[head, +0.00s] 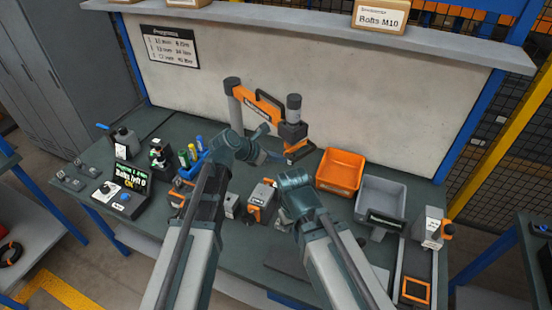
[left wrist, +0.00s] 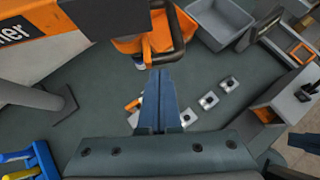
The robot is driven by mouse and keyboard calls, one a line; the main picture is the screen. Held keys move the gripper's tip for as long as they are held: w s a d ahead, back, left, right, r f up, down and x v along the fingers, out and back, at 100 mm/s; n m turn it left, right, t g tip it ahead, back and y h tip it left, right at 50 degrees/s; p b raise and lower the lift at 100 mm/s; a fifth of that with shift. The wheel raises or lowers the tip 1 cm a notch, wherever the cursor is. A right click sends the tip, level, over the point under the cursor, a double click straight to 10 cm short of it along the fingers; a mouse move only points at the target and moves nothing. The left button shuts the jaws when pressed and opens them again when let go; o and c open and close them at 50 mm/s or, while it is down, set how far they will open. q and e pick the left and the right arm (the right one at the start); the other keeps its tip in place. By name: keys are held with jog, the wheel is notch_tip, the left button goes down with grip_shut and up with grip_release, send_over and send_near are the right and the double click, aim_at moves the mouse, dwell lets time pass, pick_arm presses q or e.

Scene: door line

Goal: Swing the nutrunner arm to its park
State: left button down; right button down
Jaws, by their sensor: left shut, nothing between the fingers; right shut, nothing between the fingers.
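The nutrunner arm (head: 262,104) is an orange beam reaching right from a grey post (head: 236,112) on the bench. A dark motor and tool head (head: 293,128) hang at its free end, with an orange and dark handle (head: 300,150) low down. In the left wrist view the dark handle loop (left wrist: 178,38) is just beyond my fingertips. My left gripper (head: 270,156) is shut and empty, close to the handle; its closed fingers (left wrist: 160,75) point at the loop. Whether they touch is unclear. My right gripper (head: 290,178) is shut and empty, lower and right.
An orange bin (head: 340,171) and a grey bin (head: 380,198) stand right of the tool head. Several small metal plates (left wrist: 208,100) lie on the bench. A shelf (head: 300,25) runs above.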

pick_arm(q)
jog(key=shift+s+a, duration=0.1)
jog(key=s+f+p+v, duration=0.2)
jog(key=p+v, duration=0.4)
jog(key=v, duration=0.6)
jog(key=shift+a, duration=0.45)
jog(key=shift+s, duration=0.15)
jog(key=s+f+m+g+y+b, duration=0.3)
jog(key=s+f+m, duration=0.4)
jog(key=m, duration=0.7)
jog(key=s+d+f+m+g+y+b, duration=0.1)
jog(key=s+f+m+g+y+b, duration=0.2)
jog(key=m, duration=1.1)
jog(key=s+f+y+b, duration=0.2)
jog(key=s+f+y, duration=0.1)
jog(key=s+f, duration=0.2)
jog(key=shift+s+d+f+m+y+b, duration=0.3)
jog(key=shift+f+m, duration=0.1)
jog(key=shift+f, duration=0.05)
